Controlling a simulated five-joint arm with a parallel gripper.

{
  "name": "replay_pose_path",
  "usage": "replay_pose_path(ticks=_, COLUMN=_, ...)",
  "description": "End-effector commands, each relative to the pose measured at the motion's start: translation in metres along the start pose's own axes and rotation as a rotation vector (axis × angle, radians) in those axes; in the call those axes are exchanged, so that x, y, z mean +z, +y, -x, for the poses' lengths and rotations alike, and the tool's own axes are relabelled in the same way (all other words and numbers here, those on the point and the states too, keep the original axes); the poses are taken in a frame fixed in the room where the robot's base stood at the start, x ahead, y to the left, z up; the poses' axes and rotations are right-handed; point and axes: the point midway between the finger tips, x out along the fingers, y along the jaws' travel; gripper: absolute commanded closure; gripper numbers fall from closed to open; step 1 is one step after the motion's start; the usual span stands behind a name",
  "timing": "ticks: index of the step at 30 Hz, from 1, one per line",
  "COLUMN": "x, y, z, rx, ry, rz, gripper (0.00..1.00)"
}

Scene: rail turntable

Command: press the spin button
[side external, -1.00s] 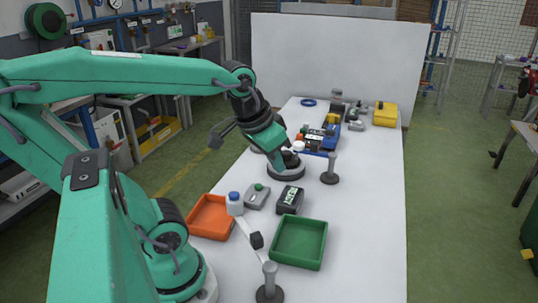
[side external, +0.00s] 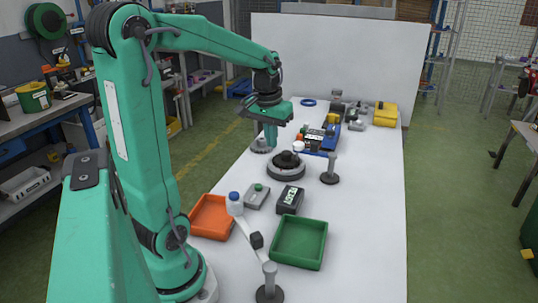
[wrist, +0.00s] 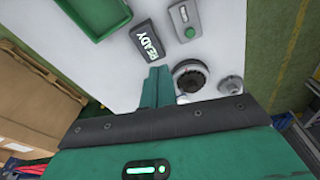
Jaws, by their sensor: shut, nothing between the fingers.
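The button, a small green cap (side external: 258,187) on a grey box (side external: 254,198), sits on the white table between the orange tray and a dark display box. It also shows at the top of the wrist view (wrist: 184,14). The display box (side external: 290,199) reads READY in the wrist view (wrist: 147,42). The dark round turntable (side external: 286,172) stands behind these and shows partly in the wrist view (wrist: 190,77). My gripper (side external: 270,147) points down above the table near the turntable's far left side, away from the button. Its fingers are together and empty in the wrist view (wrist: 160,70).
An orange tray (side external: 197,231) and a green tray (side external: 298,262) lie at the near side. Grey posts stand at front (side external: 269,285) and right of the turntable (side external: 331,172). A low grey round piece (side external: 262,147) is close to my fingers.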

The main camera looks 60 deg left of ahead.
Motion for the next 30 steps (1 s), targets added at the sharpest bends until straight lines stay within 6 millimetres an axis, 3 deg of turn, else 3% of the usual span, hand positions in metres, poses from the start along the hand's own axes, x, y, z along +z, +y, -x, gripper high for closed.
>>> replay_pose_path(ticks=9, x=-0.028, y=-0.049, z=-0.030, rx=-0.016, ry=-0.088, rz=0.139, gripper=1.00)
replay_pose_path(ticks=15, x=-0.036, y=-0.069, z=-0.043, rx=-0.019, ry=-0.120, rz=0.192, gripper=1.00)
replay_pose_path(ticks=30, x=-0.039, y=-0.076, z=-0.047, rx=-0.020, ry=-0.131, rz=0.210, gripper=1.00)
